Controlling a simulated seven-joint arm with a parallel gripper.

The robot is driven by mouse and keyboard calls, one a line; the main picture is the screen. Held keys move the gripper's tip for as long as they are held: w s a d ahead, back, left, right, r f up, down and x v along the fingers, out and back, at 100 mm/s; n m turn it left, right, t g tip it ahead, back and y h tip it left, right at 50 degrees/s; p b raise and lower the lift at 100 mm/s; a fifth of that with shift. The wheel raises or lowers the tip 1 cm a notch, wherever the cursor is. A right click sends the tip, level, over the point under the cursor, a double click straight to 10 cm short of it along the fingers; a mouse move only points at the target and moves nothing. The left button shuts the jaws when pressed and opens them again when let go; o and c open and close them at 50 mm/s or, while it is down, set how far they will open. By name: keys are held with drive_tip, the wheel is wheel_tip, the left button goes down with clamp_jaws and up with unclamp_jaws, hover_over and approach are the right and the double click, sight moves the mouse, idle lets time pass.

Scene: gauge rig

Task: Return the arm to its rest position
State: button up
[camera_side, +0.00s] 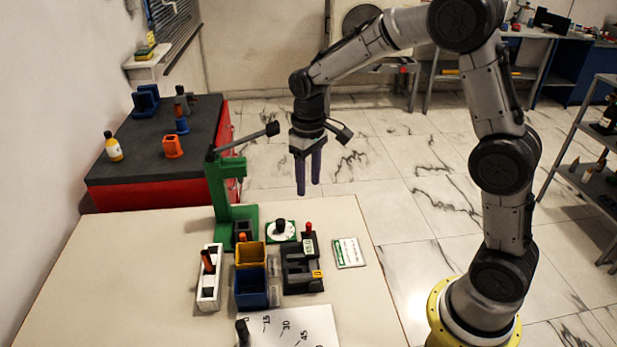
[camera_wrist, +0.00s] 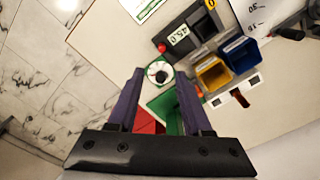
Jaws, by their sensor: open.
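My gripper (camera_side: 308,190) hangs fingers down in the side view, well above the table and near its far edge. In the wrist view its two dark fingers (camera_wrist: 160,100) stand apart with nothing held between them. A green stand (camera_side: 226,195) with a dark arm rises to the left of the gripper. A white round dial on a green base (camera_side: 281,232) sits below the gripper; it also shows in the wrist view (camera_wrist: 158,73), just beyond the fingertips. My arm reaches from its yellow base at the lower right, with the elbow high.
On the white table (camera_side: 120,265) are a yellow bin (camera_side: 251,256), a blue bin (camera_side: 252,290), a black gauge unit (camera_side: 301,268), a white holder (camera_side: 209,285), a white card (camera_side: 348,253) and a printed angle sheet (camera_side: 300,325). A dark-topped red cabinet (camera_side: 150,193) stands behind. The table's left is clear.

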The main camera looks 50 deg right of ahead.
drive_tip(key=shift+r, duration=0.3)
drive_tip(key=s+a+r+t, duration=0.2)
drive_tip(key=s+r+t, duration=0.2)
drive_tip(key=s+r, duration=0.7)
drive_tip(key=s+f+t, duration=0.1)
drive_tip(key=s, duration=1.2)
drive_tip(key=shift+s+a+t, duration=0.15)
drive_tip(key=shift+s+t, duration=0.05)
drive_tip(key=shift+t, duration=0.1)
